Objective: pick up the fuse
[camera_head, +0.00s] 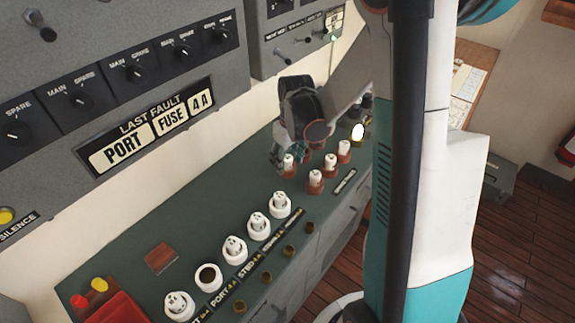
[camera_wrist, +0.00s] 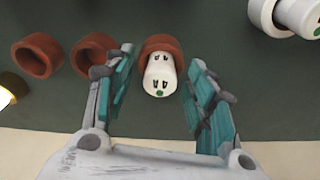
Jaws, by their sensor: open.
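A white fuse (camera_wrist: 158,78) with a green dot stands in a brown ring holder (camera_wrist: 160,44) in the wrist view. My gripper (camera_wrist: 160,62) is open, with one teal finger on each side of this fuse. I see no clear contact with it. In the head view my gripper (camera_head: 279,154) is low over the back of the green console, at a white fuse (camera_head: 288,163). Other white fuses in brown holders stand to its right, such as one fuse (camera_head: 315,178) nearer the front edge.
Two empty brown holders (camera_wrist: 86,54) lie left in the wrist view. White-ringed sockets line the console; one socket (camera_head: 208,277) is empty. The fault panel (camera_head: 150,129) reads "PORT FUSE 4 A". A red tray (camera_head: 117,310) is at the lower left.

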